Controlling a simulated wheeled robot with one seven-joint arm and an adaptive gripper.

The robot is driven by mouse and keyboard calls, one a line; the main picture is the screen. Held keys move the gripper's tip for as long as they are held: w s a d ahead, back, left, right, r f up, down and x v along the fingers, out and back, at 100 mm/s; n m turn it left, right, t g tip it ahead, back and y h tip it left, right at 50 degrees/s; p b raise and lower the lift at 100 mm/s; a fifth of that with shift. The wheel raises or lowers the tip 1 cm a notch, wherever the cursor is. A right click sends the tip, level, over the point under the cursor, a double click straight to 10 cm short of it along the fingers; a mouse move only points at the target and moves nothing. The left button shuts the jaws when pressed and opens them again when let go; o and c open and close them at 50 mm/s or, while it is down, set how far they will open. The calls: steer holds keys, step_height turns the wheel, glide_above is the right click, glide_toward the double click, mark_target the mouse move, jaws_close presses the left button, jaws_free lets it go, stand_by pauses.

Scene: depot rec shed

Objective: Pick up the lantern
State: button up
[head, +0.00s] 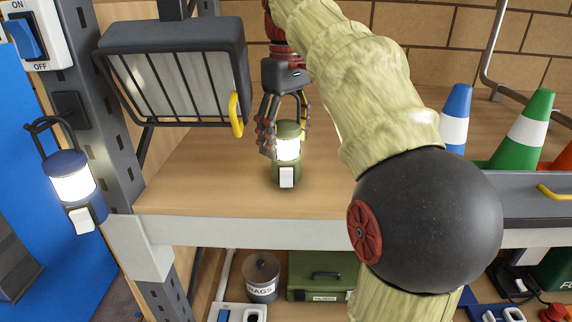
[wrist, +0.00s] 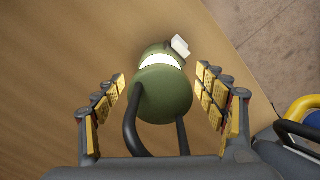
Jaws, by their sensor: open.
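A green lantern (head: 287,176) with a lit white band and a white switch stands upright on the wooden shelf (head: 190,185). My gripper (head: 284,130) is above and around its top, with the fingers pointing down. In the wrist view, the open fingers of my gripper (wrist: 166,103) stand on either side of the green lantern (wrist: 165,92), with visible gaps. Its dark handle reaches toward the palm. A second lantern (head: 72,180), blue and lit, hangs on the post at the left.
A caged floodlight (head: 175,75) with a yellow handle is left of my gripper. Blue (head: 456,115) and green (head: 525,130) cones stand at the right. A rags can (head: 262,278) and green case (head: 318,275) sit below. Bare shelf lies left of the green lantern.

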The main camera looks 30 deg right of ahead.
jaws_close()
stand_by(1.0)
